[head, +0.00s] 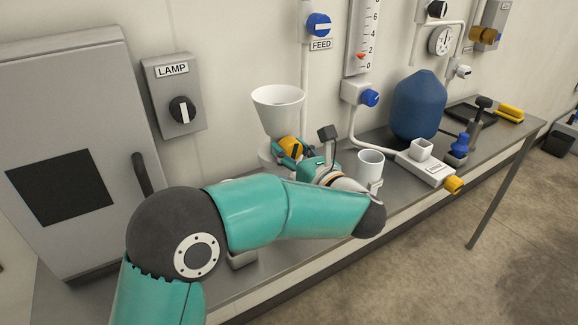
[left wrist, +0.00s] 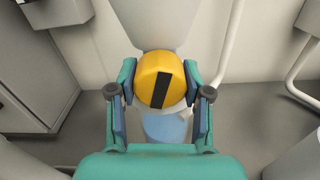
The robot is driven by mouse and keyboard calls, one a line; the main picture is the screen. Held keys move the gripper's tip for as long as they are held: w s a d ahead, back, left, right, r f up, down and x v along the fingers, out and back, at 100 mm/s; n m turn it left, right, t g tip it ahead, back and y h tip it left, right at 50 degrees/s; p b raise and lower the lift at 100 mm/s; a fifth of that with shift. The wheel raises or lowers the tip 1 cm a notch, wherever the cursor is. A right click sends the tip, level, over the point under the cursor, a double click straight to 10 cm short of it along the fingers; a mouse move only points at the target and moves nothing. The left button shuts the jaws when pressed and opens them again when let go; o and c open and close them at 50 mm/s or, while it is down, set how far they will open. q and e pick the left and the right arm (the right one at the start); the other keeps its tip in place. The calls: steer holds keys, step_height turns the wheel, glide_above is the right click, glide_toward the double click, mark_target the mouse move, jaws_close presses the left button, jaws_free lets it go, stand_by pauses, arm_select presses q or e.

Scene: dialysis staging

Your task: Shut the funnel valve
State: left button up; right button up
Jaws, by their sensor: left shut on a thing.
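The white funnel (head: 278,108) stands against the wall at the back of the bench, with a yellow valve knob (head: 290,147) below its cone. In the left wrist view the yellow knob (left wrist: 160,80) faces the camera, and its dark bar is near vertical, tilted a little to the right at the top. My left gripper (left wrist: 160,92) has its two fingers on either side of the knob, shut on it. In the head view the left gripper (head: 300,157) reaches the knob from the front right. Light blue shows below the knob. My right gripper is in neither view.
A white cup (head: 370,165) stands close to the right of my left gripper. Further right are a white device with a yellow knob (head: 453,185) and a blue tank (head: 419,106). A blue FEED knob (head: 319,25) is on the wall above. A grey cabinet (head: 75,150) stands left.

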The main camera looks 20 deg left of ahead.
arm_select(q)
steer(key=shift+r+m, duration=0.15)
steer(key=shift+m, duration=0.55)
steer(key=shift+d, duration=0.1)
steer(key=o, duration=1.2)
steer(key=shift+w, duration=0.1)
steer(key=shift+c, duration=0.2)
steer(key=v, duration=1.2)
